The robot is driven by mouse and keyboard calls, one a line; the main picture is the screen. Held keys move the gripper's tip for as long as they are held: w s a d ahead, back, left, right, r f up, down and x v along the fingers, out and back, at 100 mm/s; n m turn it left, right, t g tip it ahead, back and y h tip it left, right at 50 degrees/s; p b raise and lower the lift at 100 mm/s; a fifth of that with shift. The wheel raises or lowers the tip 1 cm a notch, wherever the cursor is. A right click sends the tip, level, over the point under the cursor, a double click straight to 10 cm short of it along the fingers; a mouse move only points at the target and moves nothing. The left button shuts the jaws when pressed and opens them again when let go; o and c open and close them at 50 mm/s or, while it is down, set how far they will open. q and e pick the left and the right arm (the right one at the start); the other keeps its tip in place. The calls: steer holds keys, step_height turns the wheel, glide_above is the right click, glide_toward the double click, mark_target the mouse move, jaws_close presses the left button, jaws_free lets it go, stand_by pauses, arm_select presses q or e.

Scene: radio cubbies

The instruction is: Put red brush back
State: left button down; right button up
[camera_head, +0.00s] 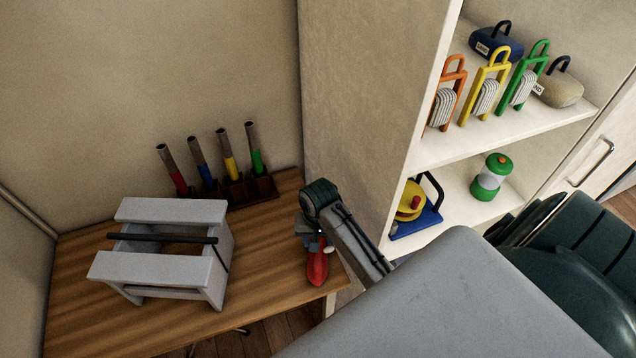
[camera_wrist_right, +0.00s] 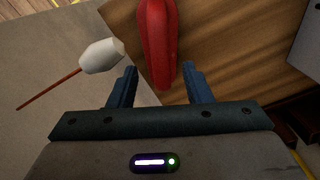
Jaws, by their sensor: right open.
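A long red ribbed object (camera_head: 317,262) lies near the right front edge of the wooden desk. It also shows in the right wrist view (camera_wrist_right: 158,38), but I cannot tell for sure that it is the brush. My right gripper (camera_head: 312,240) is just above its far end. In the wrist view the blue fingers are apart, one on each side of its near end, and do not clearly touch it. A pale blunt-headed thing with a thin reddish stick (camera_wrist_right: 101,56) is left of the fingers. My left gripper is in neither view.
A dark rack (camera_head: 238,192) at the desk's back holds several grey-topped tools with red, blue, yellow and green bands. A grey stand with a dark bar (camera_head: 170,213) occupies the desk's left part. Right, the shelf's tall side panel (camera_head: 365,90) is close to my arm; shelves hold colourful items.

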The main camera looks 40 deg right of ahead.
steer(key=shift+r+b, duration=0.45)
steer(key=shift+r, duration=2.05)
